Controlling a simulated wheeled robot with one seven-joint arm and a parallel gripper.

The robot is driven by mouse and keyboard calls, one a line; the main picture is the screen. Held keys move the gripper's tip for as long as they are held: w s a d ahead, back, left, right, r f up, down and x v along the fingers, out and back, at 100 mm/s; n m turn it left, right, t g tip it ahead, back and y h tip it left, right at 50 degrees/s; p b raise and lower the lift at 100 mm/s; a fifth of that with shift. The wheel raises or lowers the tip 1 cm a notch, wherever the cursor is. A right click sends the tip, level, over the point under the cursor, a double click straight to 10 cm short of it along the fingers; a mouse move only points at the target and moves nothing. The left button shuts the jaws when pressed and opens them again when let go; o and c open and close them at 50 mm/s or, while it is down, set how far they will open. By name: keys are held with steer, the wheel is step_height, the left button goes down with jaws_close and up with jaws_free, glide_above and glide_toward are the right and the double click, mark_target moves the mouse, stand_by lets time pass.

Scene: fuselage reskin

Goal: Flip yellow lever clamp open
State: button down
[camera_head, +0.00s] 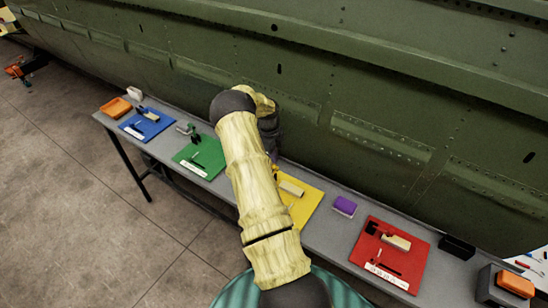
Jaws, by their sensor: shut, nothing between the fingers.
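The yellow board (308,206) lies on the grey bench, partly hidden behind my arm. The yellow lever clamp (291,188) sits on it, and its pale block-like part shows just right of my arm. The rest of the clamp is hidden, so I cannot tell the lever's position. My gripper (272,148) is the dark end pointing down beyond the arm's bend, near the far left edge of the yellow board. It is shut and empty. Its fingertips are mostly hidden, and I cannot tell whether they touch the clamp.
The grey bench (328,228) runs along the green fuselage wall (380,100). Blue (152,121), green (201,153) and red (411,264) boards with clamps stand on it. A purple block (344,206) lies between yellow and red. An orange tray (115,107) is at the far left.

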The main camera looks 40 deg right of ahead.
steer(key=shift+d+r, duration=0.1)
steer(key=w+r+p, duration=0.3)
steer(key=r+p, duration=0.1)
steer(key=r, duration=0.5)
steer(key=shift+a+r, duration=0.2)
steer(key=shift+a, duration=0.05)
stand_by(0.4)
